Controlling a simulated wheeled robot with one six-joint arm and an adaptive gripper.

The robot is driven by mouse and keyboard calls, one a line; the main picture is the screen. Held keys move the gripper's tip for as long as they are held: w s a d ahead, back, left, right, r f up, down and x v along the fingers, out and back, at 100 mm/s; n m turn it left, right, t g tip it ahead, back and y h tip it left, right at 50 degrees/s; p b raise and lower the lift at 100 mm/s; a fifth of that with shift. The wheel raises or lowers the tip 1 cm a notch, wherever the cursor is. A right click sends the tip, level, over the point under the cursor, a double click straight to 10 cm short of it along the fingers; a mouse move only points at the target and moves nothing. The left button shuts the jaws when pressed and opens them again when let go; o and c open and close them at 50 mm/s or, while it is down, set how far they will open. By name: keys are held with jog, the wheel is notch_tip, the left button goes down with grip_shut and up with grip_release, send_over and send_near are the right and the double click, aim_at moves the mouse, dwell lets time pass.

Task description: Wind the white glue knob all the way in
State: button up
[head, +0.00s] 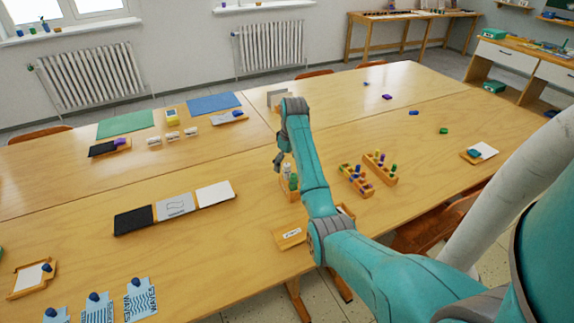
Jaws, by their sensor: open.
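My gripper (279,161) hangs at the end of the teal arm, over the near middle of the table, and is open. Just below and right of it, a small whitish piece (287,169) shows close to the fingers, probably the white glue knob. Whether the fingers touch it or stand around it I cannot tell. A green piece (293,182) is beside it, and both are at a small wooden holder (290,194). My forearm hides part of the holder's right side. How far in the knob sits is too small to see.
Two wooden racks with colored pegs (380,170) (356,181) stand right of my arm. Black, grey and white tiles (174,206) lie left. The wooden table (240,165) is clear between holder and tiles.

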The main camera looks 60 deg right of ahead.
jog(key=m, duration=0.5)
jog(key=shift+h, duration=0.3)
jog(key=m, duration=0.6)
jog(key=shift+m+g, duration=0.3)
jog(key=shift+g, duration=0.1)
jog(key=c, duration=1.6)
jog(key=shift+o, duration=0.2)
